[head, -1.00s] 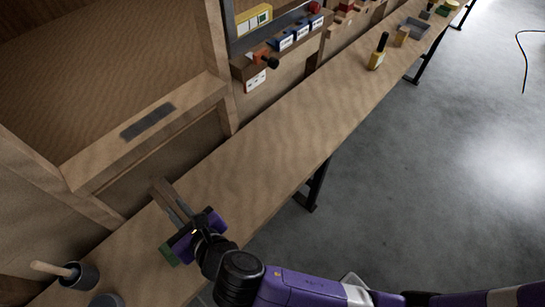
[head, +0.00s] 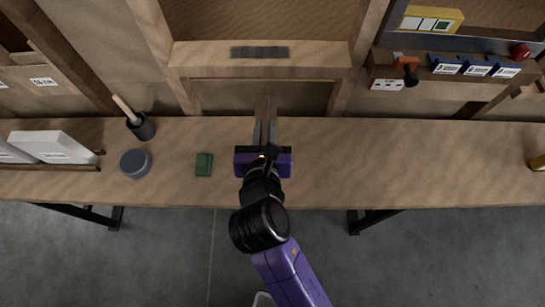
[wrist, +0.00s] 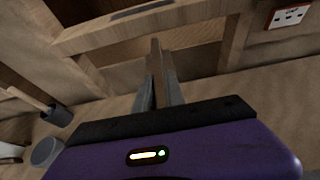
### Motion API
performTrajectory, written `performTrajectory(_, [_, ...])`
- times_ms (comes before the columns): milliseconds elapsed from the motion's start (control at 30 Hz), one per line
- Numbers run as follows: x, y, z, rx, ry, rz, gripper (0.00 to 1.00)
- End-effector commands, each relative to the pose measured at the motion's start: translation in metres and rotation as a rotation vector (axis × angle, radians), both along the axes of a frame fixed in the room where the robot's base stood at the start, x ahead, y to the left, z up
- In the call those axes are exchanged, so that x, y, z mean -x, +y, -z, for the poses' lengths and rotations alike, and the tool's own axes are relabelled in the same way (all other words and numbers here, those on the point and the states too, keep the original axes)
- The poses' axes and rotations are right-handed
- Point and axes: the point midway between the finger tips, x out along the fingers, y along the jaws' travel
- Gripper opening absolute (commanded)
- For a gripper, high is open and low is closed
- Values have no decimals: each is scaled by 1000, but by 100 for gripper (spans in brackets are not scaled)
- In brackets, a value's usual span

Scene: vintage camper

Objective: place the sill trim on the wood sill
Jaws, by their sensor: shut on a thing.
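The sill trim (head: 264,106) is a narrow wooden strip. My gripper (head: 265,125) is shut on it and holds it over the workbench, pointing away from me. In the wrist view the trim (wrist: 156,60) stands up between the grey fingers of my gripper (wrist: 160,85). The wood sill (head: 210,57) is the pale ledge along the bottom of the wall opening, beyond the trim, with a dark grey strip (head: 260,52) on its top. The wood sill (wrist: 190,13) also crosses the top of the wrist view. The trim's lower part is hidden by my gripper.
On the workbench (head: 400,160) a green block (head: 204,164), a round grey tub (head: 135,163) and a dark pot (head: 141,126) with a wooden handle stand left. A shelf of labelled boxes (head: 445,66) hangs on the right.

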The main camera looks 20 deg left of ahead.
Motion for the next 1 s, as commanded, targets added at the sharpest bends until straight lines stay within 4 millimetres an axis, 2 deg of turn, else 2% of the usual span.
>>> performTrajectory(33, [0,0,16,5,3,-1,0])
performTrajectory(100, [1,0,34,4,2,-2,0])
performTrajectory(400, [0,0,102,1,1,0,0])
performTrajectory(500, [0,0,116,0,0,0,0])
performTrajectory(667, [0,0,125,-1,-1,1,0])
performTrajectory(900, [0,0,159,1,0,1,0])
performTrajectory(1000, [0,0,165,0,-1,-1,0])
